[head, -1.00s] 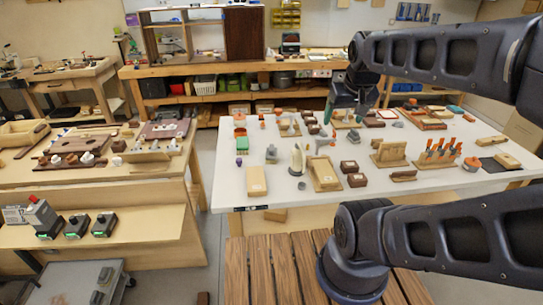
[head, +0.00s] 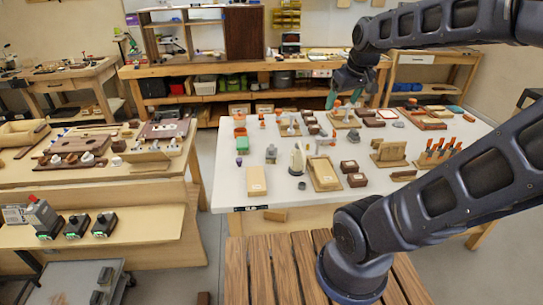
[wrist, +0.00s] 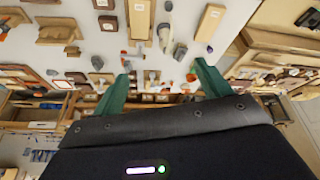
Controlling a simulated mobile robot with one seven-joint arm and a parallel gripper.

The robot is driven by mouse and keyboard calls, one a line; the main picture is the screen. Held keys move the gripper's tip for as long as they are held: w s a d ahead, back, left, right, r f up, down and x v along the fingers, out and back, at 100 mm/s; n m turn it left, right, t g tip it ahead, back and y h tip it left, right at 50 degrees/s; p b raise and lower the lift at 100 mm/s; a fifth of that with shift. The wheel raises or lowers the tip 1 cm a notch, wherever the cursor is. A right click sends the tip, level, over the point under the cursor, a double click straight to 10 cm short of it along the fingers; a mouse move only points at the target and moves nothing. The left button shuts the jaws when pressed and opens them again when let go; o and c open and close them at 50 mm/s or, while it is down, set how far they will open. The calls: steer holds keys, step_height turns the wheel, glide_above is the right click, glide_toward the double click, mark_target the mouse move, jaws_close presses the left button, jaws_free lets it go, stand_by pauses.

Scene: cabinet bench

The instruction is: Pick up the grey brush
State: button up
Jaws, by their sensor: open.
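I cannot pick out the grey brush for certain. A small grey object (head: 271,153) stands on the left part of the white table; it also shows in the wrist view (wrist: 180,51). Its shape is too small to name. My gripper (head: 343,101) is above the far part of the white table, well apart from that object. In the wrist view its two green fingers (wrist: 163,70) are spread with nothing between them.
The white table (head: 228,190) holds many small items. A pale box (head: 256,181), a wooden tray (head: 324,174), dark boxes (head: 356,180) and a rack with orange-topped tools (head: 436,153) stand near its front. A long workbench (head: 225,72) with a shelf is behind.

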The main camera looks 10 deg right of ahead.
steer(key=w+a+f+n+h, duration=0.2)
steer(key=w+f+n, duration=0.55)
steer(key=w, duration=0.25)
steer(key=w+a+f+n+h, duration=0.1)
steer(key=w+a+f+n, duration=0.1)
steer(key=w+f+n, duration=0.75)
steer(key=w+a+r+n+t, duration=0.2)
steer(key=a+r+n+t, duration=0.3)
steer(key=a+r+n, duration=0.4)
steer(key=w+a+r+n+t, duration=0.35)
steer(key=a+r, duration=0.25)
steer(key=r, duration=0.6)
glide_toward(271, 155)
steer(key=x, duration=0.2)
steer(key=shift+w+f+n+t, duration=0.2)
steer(key=shift+f+n+t, duration=0.05)
steer(key=shift+f, duration=0.2)
steer(key=shift+x, duration=5.4)
steer(key=shift+d, duration=0.1)
